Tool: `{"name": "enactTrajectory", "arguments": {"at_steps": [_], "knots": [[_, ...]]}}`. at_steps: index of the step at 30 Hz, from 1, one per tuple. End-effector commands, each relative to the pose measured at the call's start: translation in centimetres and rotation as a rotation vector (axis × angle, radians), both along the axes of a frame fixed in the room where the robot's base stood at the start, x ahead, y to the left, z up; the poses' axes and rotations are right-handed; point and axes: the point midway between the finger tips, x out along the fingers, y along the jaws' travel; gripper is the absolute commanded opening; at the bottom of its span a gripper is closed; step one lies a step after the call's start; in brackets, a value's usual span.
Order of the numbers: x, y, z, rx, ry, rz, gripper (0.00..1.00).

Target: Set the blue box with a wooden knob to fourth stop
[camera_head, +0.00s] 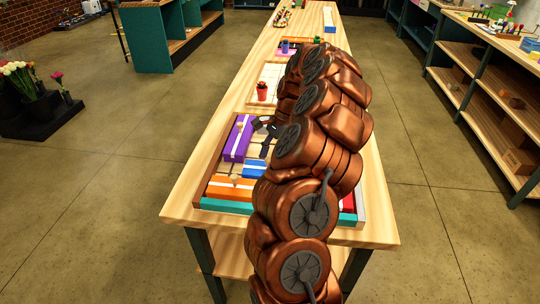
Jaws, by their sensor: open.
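A blue box (254,169) with a white stripe lies in a wooden tray (202,190) at the near end of the long table. I cannot make out a wooden knob on it, and my arm hides its right side. My gripper (266,140), dark and open, is over the tray beyond the blue box and right of a purple box (238,138). Whether it touches anything is unclear. No stop marks can be made out.
An orange box (230,188), a teal strip (225,206) and a red piece (348,203) crowd the tray. A red cup (262,91) stands on a pale board beyond. My arm hides much of the table's right side. Shelves (490,75) stand right; flower buckets (35,100) left.

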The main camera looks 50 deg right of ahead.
Motion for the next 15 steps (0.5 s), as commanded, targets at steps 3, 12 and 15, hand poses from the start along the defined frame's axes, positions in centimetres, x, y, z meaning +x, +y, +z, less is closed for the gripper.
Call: {"name": "enactTrajectory", "arguments": {"at_steps": [3, 12, 15], "knots": [[0.01, 0.05, -0.11, 0.0, 0.0, 0.0, 0.5], [0.02, 0.03, -0.11, 0.0, -0.001, 0.0, 0.37], [0.02, 0.04, -0.1, 0.0, -0.001, 0.0, 0.27]]}}
